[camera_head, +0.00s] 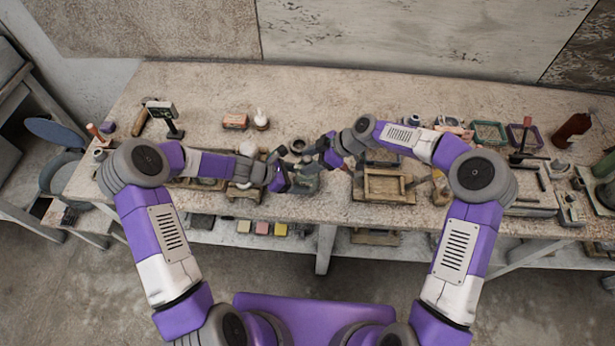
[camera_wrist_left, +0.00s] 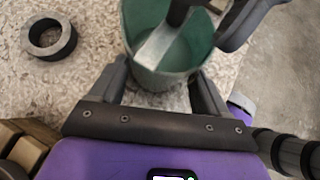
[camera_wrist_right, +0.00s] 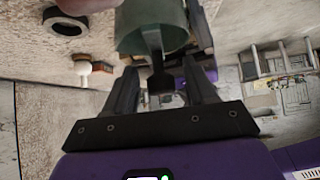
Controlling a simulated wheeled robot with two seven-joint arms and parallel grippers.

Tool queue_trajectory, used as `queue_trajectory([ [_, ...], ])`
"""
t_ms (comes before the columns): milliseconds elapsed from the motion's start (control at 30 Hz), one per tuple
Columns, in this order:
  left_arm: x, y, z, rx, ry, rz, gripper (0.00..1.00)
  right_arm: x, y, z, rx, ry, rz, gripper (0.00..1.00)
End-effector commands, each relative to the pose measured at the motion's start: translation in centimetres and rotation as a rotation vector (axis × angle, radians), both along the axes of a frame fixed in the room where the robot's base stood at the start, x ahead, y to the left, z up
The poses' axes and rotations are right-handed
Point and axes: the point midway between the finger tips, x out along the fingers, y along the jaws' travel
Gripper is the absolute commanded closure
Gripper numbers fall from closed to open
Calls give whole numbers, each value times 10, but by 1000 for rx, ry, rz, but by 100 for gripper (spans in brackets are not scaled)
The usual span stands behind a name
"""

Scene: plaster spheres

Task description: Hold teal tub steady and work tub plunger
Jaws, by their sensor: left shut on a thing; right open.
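The teal tub (camera_head: 309,186) is at the front middle of the bench, partly hidden by my grippers. In the left wrist view the tub (camera_wrist_left: 185,55) is seen from above, with my left gripper (camera_wrist_left: 157,78) shut on it, a finger on each side. The plunger (camera_wrist_left: 160,47) shows as a pale grey bar slanting inside the tub. In the right wrist view the plunger's dark handle end (camera_wrist_right: 160,83) sticks out of the tub (camera_wrist_right: 135,22) and lies between the open fingers of my right gripper (camera_wrist_right: 160,75). I cannot tell whether they touch it.
A dark ring (camera_wrist_left: 50,38) lies on the bench beside the tub. A wooden frame (camera_head: 388,185) stands right of the tub, close to the front edge. The bench's back middle is clear.

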Motion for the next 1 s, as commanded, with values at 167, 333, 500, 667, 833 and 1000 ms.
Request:
queue_trajectory([
  [167,0,0,0,1,-1,0,55,0,0,9,0,-1,0,45],
  [333,0,0,0,1,-1,0,55,0,0,21,0,-3,0,45],
  [500,0,0,0,1,-1,0,55,0,0,33,0,-1,-1,45],
  [667,0,0,0,1,-1,0,55,0,0,44,0,-2,1,45],
  [833,0,0,0,1,-1,0,55,0,0,56,1,-1,0,45],
  [1000,1,0,0,1,-1,0,55,0,0,67,1,-1,1,45],
])
